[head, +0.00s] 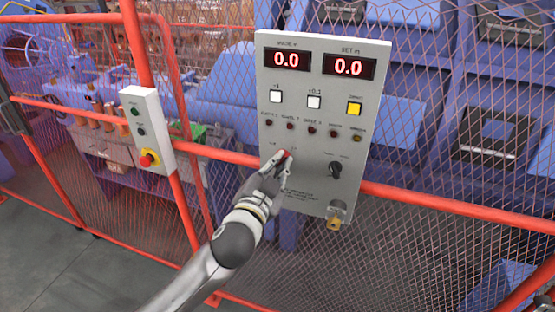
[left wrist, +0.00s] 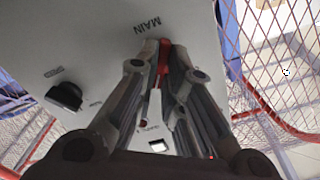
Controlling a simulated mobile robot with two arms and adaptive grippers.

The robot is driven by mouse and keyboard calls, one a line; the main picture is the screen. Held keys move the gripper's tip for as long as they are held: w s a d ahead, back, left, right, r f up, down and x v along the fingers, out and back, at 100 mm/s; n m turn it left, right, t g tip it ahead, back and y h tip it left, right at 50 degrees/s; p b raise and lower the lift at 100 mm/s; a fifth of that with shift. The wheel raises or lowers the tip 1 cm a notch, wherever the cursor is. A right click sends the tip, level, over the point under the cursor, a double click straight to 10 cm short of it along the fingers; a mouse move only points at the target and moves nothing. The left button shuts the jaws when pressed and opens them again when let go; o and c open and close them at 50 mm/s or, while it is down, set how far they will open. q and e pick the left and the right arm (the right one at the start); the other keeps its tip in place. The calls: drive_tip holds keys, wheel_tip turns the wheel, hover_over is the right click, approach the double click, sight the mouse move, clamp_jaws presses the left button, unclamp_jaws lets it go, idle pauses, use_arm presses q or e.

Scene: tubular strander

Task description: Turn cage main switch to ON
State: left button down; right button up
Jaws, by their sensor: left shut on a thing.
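The grey control panel (head: 300,200) is fixed on the red fence rail and also shows in the left wrist view (left wrist: 95,40). The cage main switch has a red lever (left wrist: 163,58) next to the printed word MAIN. My left gripper (head: 281,158) is at the panel's lower left, its fingers on both sides of the lever. It also shows in the left wrist view (left wrist: 163,75), shut on the lever. In the head view the fingers hide most of the switch. I cannot read its ON or OFF marks.
A black selector knob (head: 335,169) and a brass key switch (head: 338,215) are on the panel's right. Displays (head: 287,60) read 0.0. A smaller box with a red emergency button (head: 149,159) stands left. Wire mesh and red rails (head: 440,205) surround the panel.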

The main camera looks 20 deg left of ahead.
use_arm(q)
drive_tip(key=shift+m+p, duration=0.5)
drive_tip(key=shift+m, duration=0.8)
drive_tip(key=c, duration=1.5)
unclamp_jaws()
drive_tip(key=shift+c, duration=0.2)
drive_tip(key=shift+s, duration=0.1)
drive_tip(key=s, duration=1.1)
drive_tip(key=shift+s+a, duration=0.2)
drive_tip(key=shift+s, duration=0.2)
